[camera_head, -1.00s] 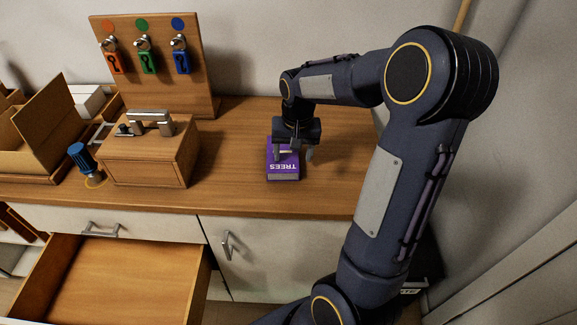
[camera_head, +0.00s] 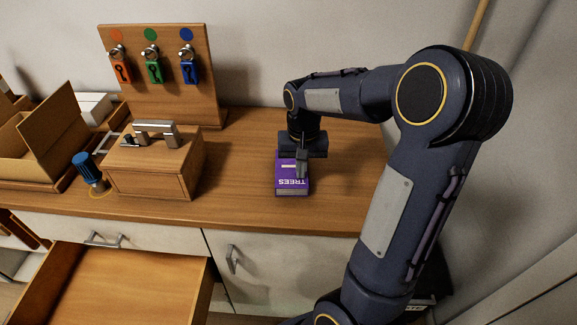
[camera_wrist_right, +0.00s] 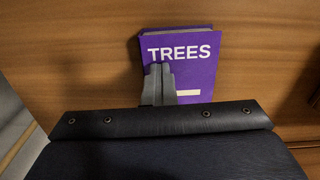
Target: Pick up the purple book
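My right gripper (camera_head: 301,164) is over the book, pointing down. In the right wrist view its two fingers (camera_wrist_right: 159,84) are together, in front of the cover and left of its middle, with no part of the book visible between them. I cannot tell whether the fingertips touch the cover. My left gripper is not in view.
A wooden box (camera_head: 155,165) with a metal handle stands left of the book. Behind it is a board (camera_head: 200,100) with orange, green and blue padlocks. A blue-handled tool (camera_head: 86,168) stands farther left. An open drawer (camera_head: 120,290) juts out below. The counter right of the book is clear.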

